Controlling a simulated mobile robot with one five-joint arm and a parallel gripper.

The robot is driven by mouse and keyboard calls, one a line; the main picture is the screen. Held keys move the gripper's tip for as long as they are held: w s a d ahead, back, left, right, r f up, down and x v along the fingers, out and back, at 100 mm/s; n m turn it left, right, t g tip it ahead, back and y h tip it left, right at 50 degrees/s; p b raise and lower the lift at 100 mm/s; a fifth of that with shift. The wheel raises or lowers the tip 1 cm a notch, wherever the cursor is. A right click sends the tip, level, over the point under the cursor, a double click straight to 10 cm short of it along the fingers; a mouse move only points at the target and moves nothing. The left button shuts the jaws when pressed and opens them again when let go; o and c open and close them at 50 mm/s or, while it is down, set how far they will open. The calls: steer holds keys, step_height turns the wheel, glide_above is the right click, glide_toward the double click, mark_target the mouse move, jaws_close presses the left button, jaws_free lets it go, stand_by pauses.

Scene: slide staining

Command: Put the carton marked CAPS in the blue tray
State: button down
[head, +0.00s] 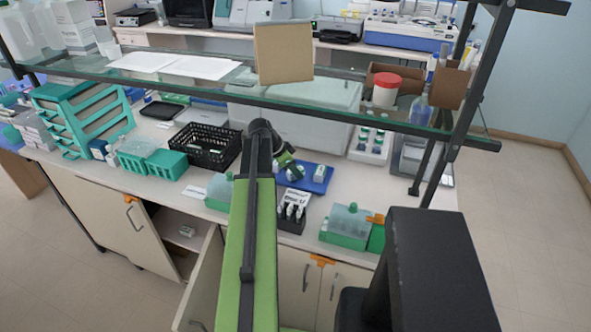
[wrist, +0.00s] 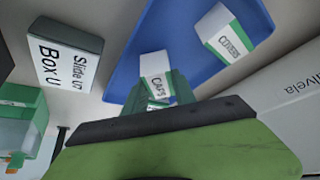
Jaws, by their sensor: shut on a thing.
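My gripper (wrist: 158,98) is shut on the white and green carton marked CAPS (wrist: 156,68), whose label shows upright in the wrist view. The blue tray (wrist: 177,28) lies behind and below the carton in that view; I cannot tell whether the carton touches it. A second white and green carton, marked COVERS (wrist: 225,36), lies in the tray to the right. In the head view my gripper (head: 292,170) is over the left part of the blue tray (head: 316,187), and my arm hides part of that area.
A box marked Slide (wrist: 67,55) lies left of the tray. A long white box (wrist: 285,95) is at the right. A black basket (head: 207,147) stands left of my arm. A glass shelf (head: 345,108) spans above the bench. A clear-lidded green box (head: 347,225) stands at the front.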

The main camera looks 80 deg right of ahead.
steer(key=shift+f+b, duration=0.6)
steer(key=c, duration=0.9)
jaws_free()
steer(key=shift+c, duration=0.2)
steer(key=shift+r, duration=0.1)
steer(key=p+v, duration=0.6)
steer(key=v, duration=0.1)
steer(key=shift+r, duration=0.2)
steer(key=shift+w, duration=0.1)
